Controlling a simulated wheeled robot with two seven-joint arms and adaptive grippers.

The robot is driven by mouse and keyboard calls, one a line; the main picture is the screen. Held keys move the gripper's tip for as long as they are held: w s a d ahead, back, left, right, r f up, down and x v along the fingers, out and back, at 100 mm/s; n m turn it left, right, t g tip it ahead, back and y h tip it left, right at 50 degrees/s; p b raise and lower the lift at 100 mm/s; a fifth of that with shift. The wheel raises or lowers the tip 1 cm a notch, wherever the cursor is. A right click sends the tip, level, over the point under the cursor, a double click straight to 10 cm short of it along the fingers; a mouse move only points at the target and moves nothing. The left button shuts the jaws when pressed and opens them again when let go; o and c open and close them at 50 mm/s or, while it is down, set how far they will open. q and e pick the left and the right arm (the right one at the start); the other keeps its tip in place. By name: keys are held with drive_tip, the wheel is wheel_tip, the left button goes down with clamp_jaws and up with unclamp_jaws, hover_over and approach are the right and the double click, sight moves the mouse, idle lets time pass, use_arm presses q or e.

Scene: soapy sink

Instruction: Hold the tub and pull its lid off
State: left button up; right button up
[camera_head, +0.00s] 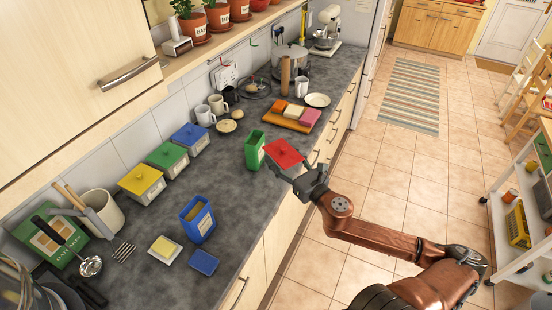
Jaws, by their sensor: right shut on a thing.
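A tub with a red lid (284,152) is near the front edge of the counter, in the middle of the head view. The lid sits on top of the tub and has a small knob. My right gripper (298,178) is at the near side of this tub and is shut on it; the fingers hide most of its body. I cannot tell whether the tub rests on the counter.
An open green box (255,150) stands just left of the red-lidded tub. Yellow (142,182), green (168,157) and blue (190,138) lidded tubs line the wall. A blue box (197,219) stands nearer. A board (288,123) with coloured blocks lies behind.

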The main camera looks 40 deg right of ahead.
drive_tip(key=o, duration=0.9)
drive_tip(key=shift+c, duration=0.2)
drive_tip(key=c, duration=1)
drive_tip(key=shift+c, duration=0.2)
